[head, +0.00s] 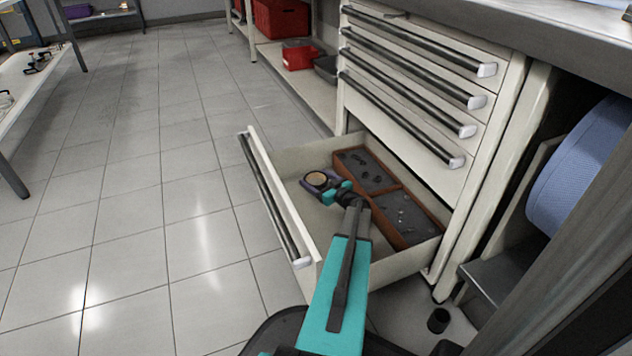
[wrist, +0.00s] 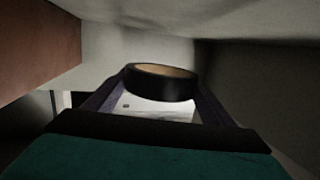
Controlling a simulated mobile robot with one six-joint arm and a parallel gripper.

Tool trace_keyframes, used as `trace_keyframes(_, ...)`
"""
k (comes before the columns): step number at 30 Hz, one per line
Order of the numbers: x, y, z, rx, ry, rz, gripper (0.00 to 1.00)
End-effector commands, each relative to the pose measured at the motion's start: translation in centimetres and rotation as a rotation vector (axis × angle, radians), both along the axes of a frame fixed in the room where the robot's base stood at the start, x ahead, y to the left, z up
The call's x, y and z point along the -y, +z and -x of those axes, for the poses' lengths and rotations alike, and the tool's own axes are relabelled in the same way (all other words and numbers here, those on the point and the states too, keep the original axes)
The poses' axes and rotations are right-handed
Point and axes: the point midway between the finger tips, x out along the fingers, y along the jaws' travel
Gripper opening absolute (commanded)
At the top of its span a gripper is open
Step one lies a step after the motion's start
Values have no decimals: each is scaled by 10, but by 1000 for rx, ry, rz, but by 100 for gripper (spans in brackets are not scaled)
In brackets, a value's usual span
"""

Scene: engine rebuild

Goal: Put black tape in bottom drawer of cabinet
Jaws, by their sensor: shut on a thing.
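The black tape (head: 309,184) is a dark roll with a tan inner core. In the wrist view the black tape (wrist: 158,87) sits between the two finger ends. My gripper (head: 321,188) is shut on it, inside the pulled-out bottom drawer (head: 297,160) of the cabinet (head: 456,182). My gripper also shows in the wrist view (wrist: 160,92). The tape is in the left part of the drawer, beside a brown bin. I cannot tell whether the tape touches the drawer floor.
The brown divided bin (head: 394,192) holds small dark parts and fills the drawer's right side. The drawers above it (head: 408,75) are closed. Bare drawer floor shows left of the bin. A blue roll (head: 580,165) is at right, and a small black cup (head: 438,320) stands on the floor.

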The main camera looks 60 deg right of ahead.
Motion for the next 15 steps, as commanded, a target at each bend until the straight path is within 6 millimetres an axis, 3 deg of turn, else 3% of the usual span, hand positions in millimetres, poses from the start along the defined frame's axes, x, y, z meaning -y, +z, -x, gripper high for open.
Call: trace_keyframes(15,-1,-7,-1,0,2,-1,53)
